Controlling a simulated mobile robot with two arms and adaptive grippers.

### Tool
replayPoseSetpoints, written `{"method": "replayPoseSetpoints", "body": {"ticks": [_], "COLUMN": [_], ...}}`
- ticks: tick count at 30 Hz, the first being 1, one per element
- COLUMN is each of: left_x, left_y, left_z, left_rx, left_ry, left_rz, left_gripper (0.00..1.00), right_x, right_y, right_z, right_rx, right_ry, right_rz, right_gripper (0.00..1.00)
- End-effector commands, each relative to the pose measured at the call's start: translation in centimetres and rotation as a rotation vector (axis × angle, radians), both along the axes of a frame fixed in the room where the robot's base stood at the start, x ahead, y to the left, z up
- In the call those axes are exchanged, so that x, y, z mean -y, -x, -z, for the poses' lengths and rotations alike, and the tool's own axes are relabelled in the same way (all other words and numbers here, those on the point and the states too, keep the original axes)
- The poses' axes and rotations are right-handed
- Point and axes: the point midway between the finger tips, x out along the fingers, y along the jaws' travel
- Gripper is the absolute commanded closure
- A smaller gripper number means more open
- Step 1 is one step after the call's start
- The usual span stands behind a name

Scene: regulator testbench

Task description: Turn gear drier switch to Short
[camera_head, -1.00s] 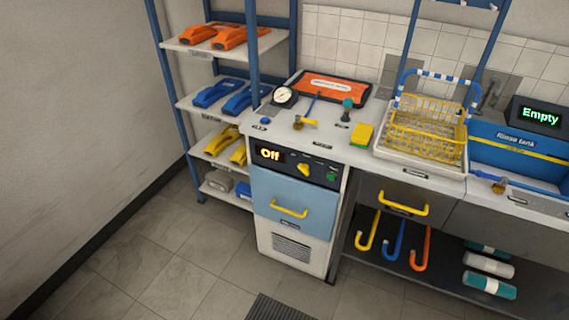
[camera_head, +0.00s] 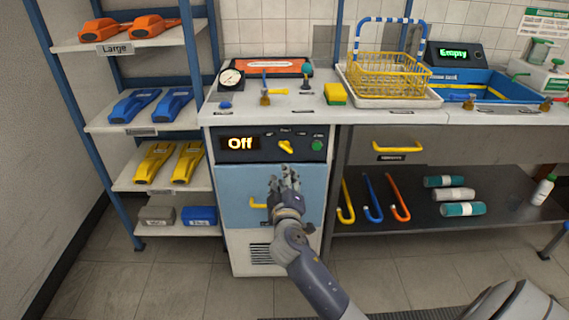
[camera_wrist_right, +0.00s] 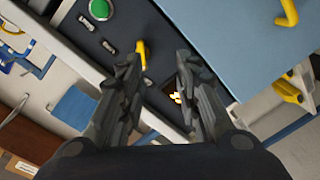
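The gear drier (camera_head: 262,190) is a white unit with a blue drawer front and a dark control panel. Its yellow switch (camera_head: 286,147) sits mid-panel, between a display (camera_head: 240,143) reading "Off" and a green button (camera_head: 317,145). My right gripper (camera_head: 286,178) is in front of the drawer, below the switch, partly hiding the yellow drawer handle (camera_head: 258,206). In the right wrist view the gripper's two fingers (camera_wrist_right: 158,85) are apart with nothing between them, and the yellow switch (camera_wrist_right: 141,54) shows beyond them. The left gripper is not in view.
The counter above holds a gauge (camera_head: 231,78), a yellow-green sponge (camera_head: 335,93) and a yellow wire basket (camera_head: 388,78). A blue shelf rack (camera_head: 85,125) stands left. The floor in front is mostly open.

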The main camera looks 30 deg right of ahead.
Motion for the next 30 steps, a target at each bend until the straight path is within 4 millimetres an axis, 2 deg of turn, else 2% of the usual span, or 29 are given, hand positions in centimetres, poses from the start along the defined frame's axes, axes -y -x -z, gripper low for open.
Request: {"method": "replayPoseSetpoints", "body": {"ticks": [3, 6, 21, 30], "left_x": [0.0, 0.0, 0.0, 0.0], "left_y": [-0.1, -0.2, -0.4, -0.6], "left_z": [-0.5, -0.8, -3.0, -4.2], "left_rx": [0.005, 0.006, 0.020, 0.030], "left_ry": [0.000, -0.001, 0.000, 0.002], "left_rz": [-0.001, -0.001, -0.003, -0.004], "left_gripper": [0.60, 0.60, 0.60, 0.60], "right_x": [0.6, 1.0, 5.2, 6.2], "right_y": [0.1, -0.3, -7.3, -8.9], "right_z": [-2.0, -2.7, -2.6, -2.5], "right_rx": [0.049, 0.059, 0.056, 0.054], "right_ry": [0.022, 0.027, 0.026, 0.024], "right_rz": [0.022, 0.027, 0.025, 0.025], "right_gripper": [0.69, 0.69, 0.69, 0.69]}}
